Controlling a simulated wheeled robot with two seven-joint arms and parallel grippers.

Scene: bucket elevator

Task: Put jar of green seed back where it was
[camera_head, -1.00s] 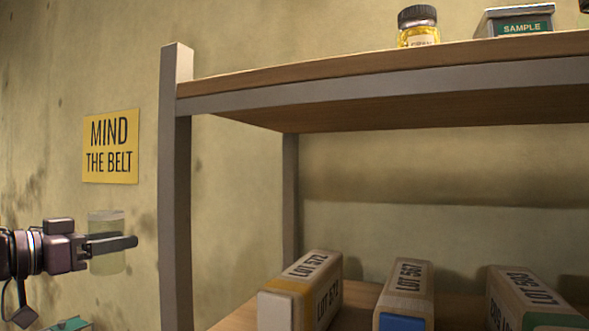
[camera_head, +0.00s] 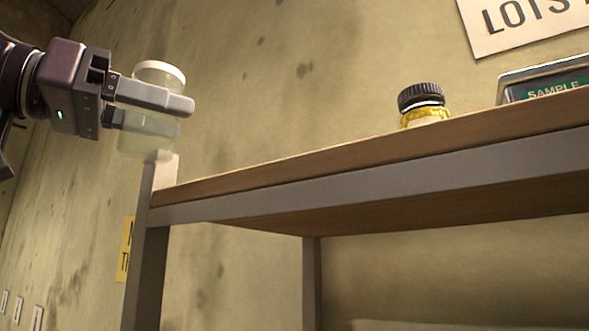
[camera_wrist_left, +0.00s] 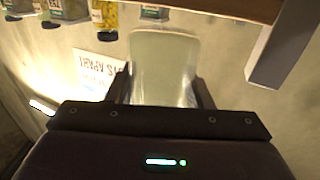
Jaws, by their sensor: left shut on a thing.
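My left gripper (camera_head: 182,116) is shut on a clear jar (camera_head: 150,137) with a white lid and pale greenish contents. The fingers cross the jar's middle and hide part of it. The gripper holds it upright, in front of the left post of the shelf in the head view and a little above the top board's level. In the left wrist view the jar (camera_wrist_left: 165,65) stands between the two fingers. The top shelf board (camera_head: 350,155) runs to the right of the jar. My right gripper is not in view.
On the top board stand a jar with a black lid and yellow contents (camera_head: 424,108) and a green-labelled SAMPLE tin (camera_head: 545,85). The board's left end looks clear. The shelf's left post (camera_head: 150,260) rises beneath the jar. A paper sign (camera_head: 520,22) hangs on the wall.

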